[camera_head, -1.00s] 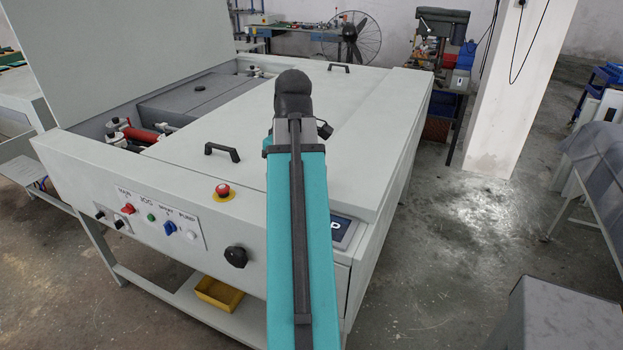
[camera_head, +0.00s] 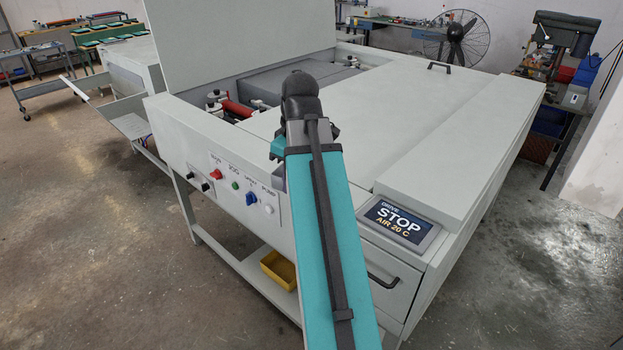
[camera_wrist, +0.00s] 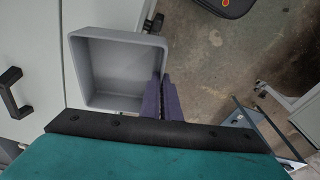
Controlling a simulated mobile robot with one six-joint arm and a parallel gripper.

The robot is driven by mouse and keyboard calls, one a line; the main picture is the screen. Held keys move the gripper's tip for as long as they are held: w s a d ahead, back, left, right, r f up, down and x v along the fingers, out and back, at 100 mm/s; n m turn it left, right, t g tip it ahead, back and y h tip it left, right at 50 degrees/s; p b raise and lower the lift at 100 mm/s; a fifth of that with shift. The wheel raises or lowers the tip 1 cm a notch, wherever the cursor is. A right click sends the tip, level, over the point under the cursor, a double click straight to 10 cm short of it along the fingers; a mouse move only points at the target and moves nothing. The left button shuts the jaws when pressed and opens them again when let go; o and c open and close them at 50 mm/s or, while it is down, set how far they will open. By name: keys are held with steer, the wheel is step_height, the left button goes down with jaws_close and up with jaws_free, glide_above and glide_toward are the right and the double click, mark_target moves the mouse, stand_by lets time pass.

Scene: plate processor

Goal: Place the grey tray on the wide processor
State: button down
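The wide processor (camera_head: 440,122) is the large pale grey machine filling the middle of the head view, with a flat top and a raised lid at its left. The small square grey tray (camera_wrist: 120,68) shows in the wrist view, its open side facing the camera. My gripper (camera_wrist: 163,98) is shut on the tray's near right wall, with its purple fingers at that corner. The tray appears off the floor; its exact height is unclear.
A STOP screen (camera_head: 402,222) sits on the processor's front right corner. Knobs and buttons (camera_head: 237,185) line the front, and a yellow bin (camera_head: 279,269) is on the lower shelf. Bare floor (camera_head: 90,240) lies in front.

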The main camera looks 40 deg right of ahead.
steer(key=w+a+f+m, duration=0.1)
steer(key=w+a+f, duration=0.1)
steer(key=w+a, duration=0.3)
steer(key=w+a+f+m+b, duration=0.1)
steer(key=w+a, duration=0.5)
steer(key=a, duration=0.8)
steer(key=w+a+f+m+b, duration=0.1)
steer(key=w+a+f, duration=0.2)
steer(key=w+a, duration=0.3)
steer(key=a, duration=0.4)
steer(key=shift+f+h, duration=0.25)
steer(key=shift+h, duration=0.05)
steer(key=shift+w, duration=0.15)
